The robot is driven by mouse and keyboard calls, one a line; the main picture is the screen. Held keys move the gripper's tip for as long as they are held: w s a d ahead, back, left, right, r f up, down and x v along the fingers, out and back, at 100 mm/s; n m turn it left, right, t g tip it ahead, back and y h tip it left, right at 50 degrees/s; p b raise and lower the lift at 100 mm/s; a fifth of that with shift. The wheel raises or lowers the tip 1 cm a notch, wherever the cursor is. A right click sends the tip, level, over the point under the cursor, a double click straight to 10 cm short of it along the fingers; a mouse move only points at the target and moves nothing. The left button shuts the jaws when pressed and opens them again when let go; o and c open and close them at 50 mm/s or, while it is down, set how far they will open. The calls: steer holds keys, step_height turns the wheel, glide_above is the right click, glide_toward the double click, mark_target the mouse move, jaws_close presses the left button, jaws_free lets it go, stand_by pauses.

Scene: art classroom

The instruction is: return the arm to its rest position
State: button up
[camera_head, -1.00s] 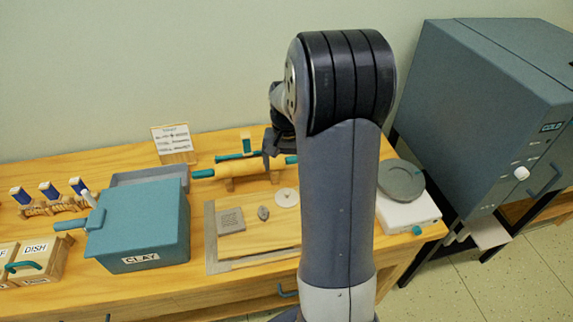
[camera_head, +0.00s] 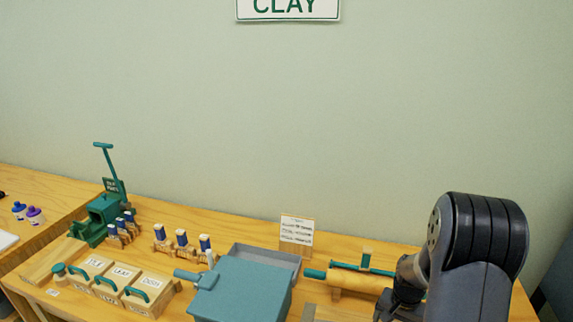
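My arm rises at the lower right of the head view, with its dark rounded joint uppermost. My gripper (camera_head: 392,306) is partly in view at the bottom edge, in front of the rolling pin. Its fingers are small, dark and partly cut off, so I cannot tell whether they are open or shut. No held object can be made out.
Labelled boxes (camera_head: 120,283), stamps (camera_head: 182,240) and a green press (camera_head: 100,213) stand further left. The wall is behind the table.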

steer(key=shift+r, duration=0.5)
